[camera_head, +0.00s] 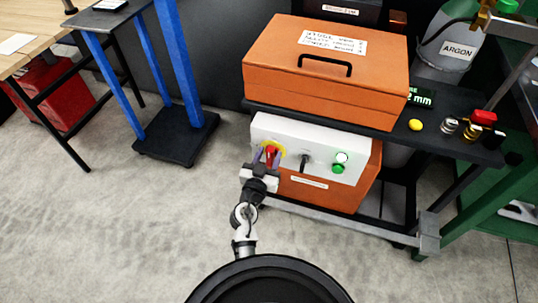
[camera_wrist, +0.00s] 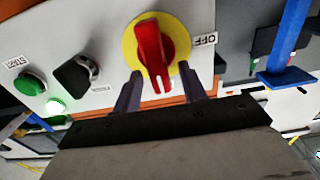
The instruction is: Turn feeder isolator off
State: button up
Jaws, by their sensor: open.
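The feeder isolator is a red rotary handle (camera_wrist: 153,52) on a yellow round plate (camera_wrist: 181,40). It sits on the white front panel (camera_head: 320,141) of the orange box under the cart's shelf. An OFF label (camera_wrist: 197,40) is beside the plate in the wrist view. In that view the handle's long axis runs up and down the picture, not toward OFF. My gripper (camera_wrist: 158,90) is open, its two dark fingers on either side of the handle's lower end. I cannot tell whether they touch it. In the head view my gripper partly covers the handle (camera_head: 271,152).
A black selector knob (camera_wrist: 75,74) and green buttons (camera_wrist: 28,84) share the panel. An orange case (camera_head: 290,80) lies on the dark shelf (camera_head: 455,145) above. A blue-legged stand (camera_head: 182,70) is to the left. Open floor (camera_head: 90,230) lies at lower left.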

grip_shut()
jog(key=shift+w+a+f+n+b, duration=0.1)
jog(key=shift+a+f+n+b, duration=0.3)
jog(key=shift+n, duration=2.6)
jog(key=shift+w+a+f+n+b, duration=0.2)
jog(key=shift+n+b, duration=0.35)
jog(key=shift+n, duration=2.45)
jog(key=shift+w+a+f+n+b, duration=0.1)
jog(key=shift+a+f+n+b, duration=0.3)
jog(key=shift+n, duration=2.6)
grip_release()
